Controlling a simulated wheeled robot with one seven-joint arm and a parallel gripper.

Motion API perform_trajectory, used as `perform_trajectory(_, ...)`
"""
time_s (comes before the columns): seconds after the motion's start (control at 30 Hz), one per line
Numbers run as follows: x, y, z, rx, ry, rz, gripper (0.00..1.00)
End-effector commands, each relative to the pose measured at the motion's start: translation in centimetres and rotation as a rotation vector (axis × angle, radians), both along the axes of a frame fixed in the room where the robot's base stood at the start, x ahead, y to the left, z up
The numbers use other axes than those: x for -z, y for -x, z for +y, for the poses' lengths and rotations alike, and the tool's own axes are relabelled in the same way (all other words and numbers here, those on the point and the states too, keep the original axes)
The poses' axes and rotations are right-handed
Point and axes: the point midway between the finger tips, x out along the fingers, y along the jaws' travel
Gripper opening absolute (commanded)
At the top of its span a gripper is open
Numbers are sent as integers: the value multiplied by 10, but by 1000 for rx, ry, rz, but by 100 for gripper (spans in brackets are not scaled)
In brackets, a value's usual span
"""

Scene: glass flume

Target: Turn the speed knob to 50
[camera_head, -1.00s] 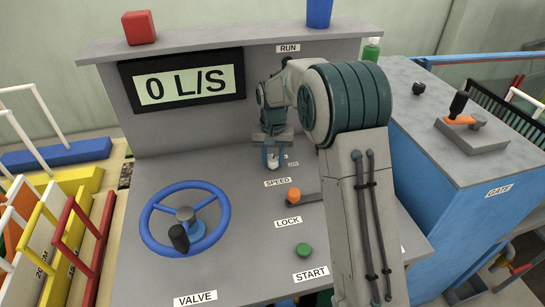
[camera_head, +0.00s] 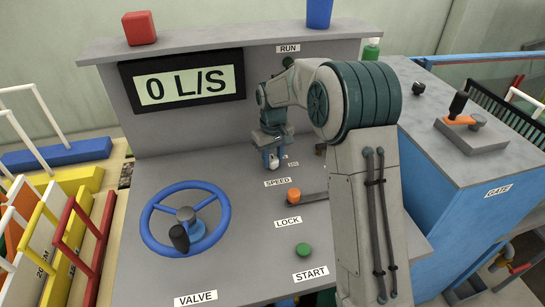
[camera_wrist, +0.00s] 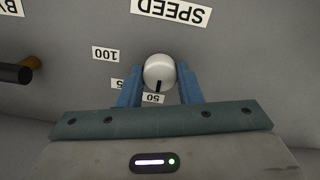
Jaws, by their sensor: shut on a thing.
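The speed knob (camera_wrist: 159,70) is round and white with a black pointer mark. In the wrist view its pointer faces down, toward the label 50 (camera_wrist: 153,98). My gripper (camera_wrist: 160,78) has a blue finger on each side of the knob and is shut on it. In the head view my gripper (camera_head: 271,160) reaches down at the console, just behind the SPEED label (camera_head: 277,182), and mostly hides the knob. The 100 label (camera_wrist: 105,54) shows at the knob's left in the wrist view; another label beside the left finger is partly hidden.
A blue valve wheel (camera_head: 147,232) is left of the knob. The orange-topped lock lever (camera_head: 294,195) and green start button (camera_head: 304,250) are nearer the console's front. The display (camera_head: 188,84) reads 0 L/S. A red block (camera_head: 139,28) and blue cup (camera_head: 319,12) stand on top.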

Motion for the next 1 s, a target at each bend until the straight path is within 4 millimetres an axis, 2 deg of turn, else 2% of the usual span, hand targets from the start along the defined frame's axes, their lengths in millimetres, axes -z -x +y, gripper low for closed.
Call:
perform_trajectory(0.33,-1,-1,0,-5,0,-3,9)
perform_trajectory(0.37,-1,-1,0,-5,0,-3,37)
perform_trajectory(0.4,-1,-1,0,-5,0,-3,48)
perform_trajectory(0.43,-1,-1,0,-4,0,-3,53)
perform_trajectory(0.77,-3,0,0,-2,0,-2,53)
perform_trajectory(0.87,-13,-1,0,-2,0,-3,53)
perform_trajectory(1.0,-40,-1,0,-2,-1,-5,53)
